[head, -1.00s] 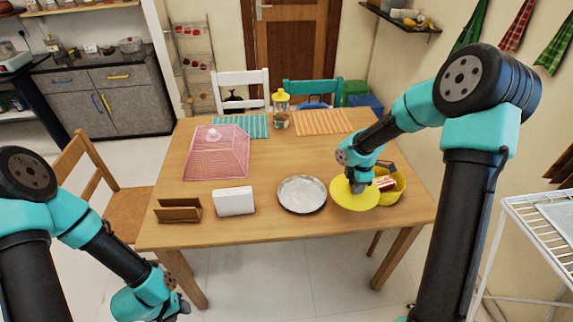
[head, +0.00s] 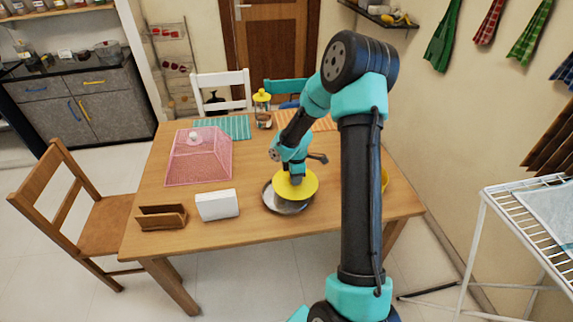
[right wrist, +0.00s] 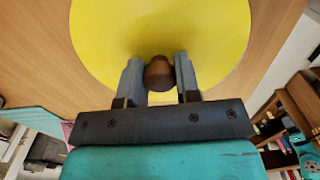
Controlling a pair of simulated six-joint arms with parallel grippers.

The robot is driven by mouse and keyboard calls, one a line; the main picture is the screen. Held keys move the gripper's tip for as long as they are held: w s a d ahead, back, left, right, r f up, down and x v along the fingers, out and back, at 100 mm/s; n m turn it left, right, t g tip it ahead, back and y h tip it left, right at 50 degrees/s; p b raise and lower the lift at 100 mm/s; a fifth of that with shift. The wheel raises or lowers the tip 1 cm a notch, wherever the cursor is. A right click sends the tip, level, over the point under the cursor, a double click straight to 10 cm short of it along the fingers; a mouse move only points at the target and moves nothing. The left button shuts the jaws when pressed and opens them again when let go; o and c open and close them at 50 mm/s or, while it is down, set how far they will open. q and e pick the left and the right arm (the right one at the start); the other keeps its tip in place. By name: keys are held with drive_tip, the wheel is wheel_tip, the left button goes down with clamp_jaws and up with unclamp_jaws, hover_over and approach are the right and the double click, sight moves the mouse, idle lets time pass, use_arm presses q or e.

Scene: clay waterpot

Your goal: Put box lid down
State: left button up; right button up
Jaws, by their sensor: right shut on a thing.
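The yellow round lid (head: 300,187) is in the grasp of my right gripper (head: 295,177). In the right wrist view the two fingers (right wrist: 159,82) are shut on the brown knob (right wrist: 159,73) at the middle of the lid (right wrist: 110,35). In the head view the lid overlaps the round metal plate (head: 285,208) on the table; I cannot tell whether it touches the plate. The yellow box (head: 384,180) is at the table's right side, mostly hidden behind my right arm. My left gripper is out of view.
The wooden table (head: 235,172) also bears a pink mesh cover (head: 200,160), a white napkin holder (head: 217,205), a brown holder (head: 161,217) and a yellow-topped jar (head: 263,112). Bare tabletop lies between the mesh cover and the plate.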

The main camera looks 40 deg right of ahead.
drive_tip(key=w+d, duration=0.3)
drive_tip(key=d, duration=0.1)
drive_tip(key=w+d+f, duration=0.1)
drive_tip(key=w+d, duration=0.6)
drive_tip(key=shift+d+f, duration=0.25)
drive_tip(key=shift+d, duration=0.05)
drive_tip(key=shift+w, duration=0.1)
drive_tip(key=shift+w+d, duration=0.2)
drive_tip(key=shift+d, duration=0.1)
drive_tip(key=shift+a+f, duration=0.1)
drive_tip(key=shift+f, duration=1.65)
drive_tip(key=shift+f, duration=0.15)
drive_tip(key=o, duration=0.9)
drive_tip(key=shift+o, duration=0.2)
wheel_tip(320, 180, up, 12)
